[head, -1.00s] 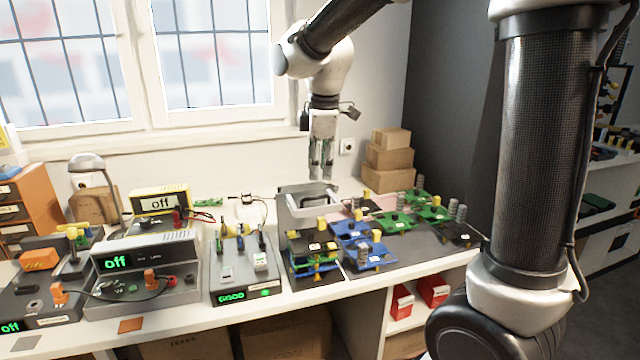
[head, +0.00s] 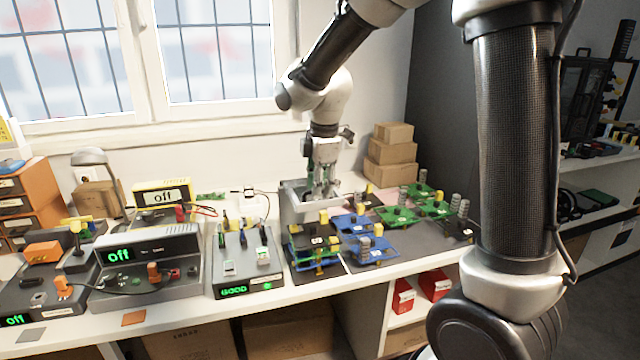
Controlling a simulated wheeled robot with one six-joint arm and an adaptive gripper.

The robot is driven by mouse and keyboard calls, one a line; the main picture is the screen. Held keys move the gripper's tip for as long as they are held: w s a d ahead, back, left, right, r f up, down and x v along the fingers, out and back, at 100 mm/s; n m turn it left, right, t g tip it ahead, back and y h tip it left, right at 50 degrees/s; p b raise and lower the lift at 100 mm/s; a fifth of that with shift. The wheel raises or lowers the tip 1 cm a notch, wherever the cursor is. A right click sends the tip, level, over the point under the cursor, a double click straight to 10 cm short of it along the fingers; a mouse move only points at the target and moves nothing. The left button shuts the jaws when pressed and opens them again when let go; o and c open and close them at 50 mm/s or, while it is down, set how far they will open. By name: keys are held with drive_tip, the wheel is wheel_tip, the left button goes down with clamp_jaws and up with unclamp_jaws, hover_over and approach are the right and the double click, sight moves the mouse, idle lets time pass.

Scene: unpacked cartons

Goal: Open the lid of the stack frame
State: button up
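The stack frame (head: 292,208) is a grey, box-like frame standing on the bench, behind the nearest stack of green and blue circuit boards (head: 317,254). Its lid is the grey top part; at this size I cannot tell whether it is fully closed. My gripper (head: 325,194) points down at the top of the frame, with its fingertips at the level of the lid. A gap shows between the two fingers, and nothing is clearly held. The fingers hide part of the lid, and I cannot tell whether they touch it.
Blue boards (head: 365,248) and green boards (head: 397,215) with upright parts lie to the right of the frame. A grey tester (head: 243,262) showing "GOOD" stands to the left. Stacked cartons (head: 391,152) stand behind at right. The window wall is behind the bench.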

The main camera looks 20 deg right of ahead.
drive_tip(key=shift+c, duration=0.3)
clamp_jaws()
drive_tip(key=shift+w+r, duration=0.1)
drive_tip(key=shift+r, duration=0.1)
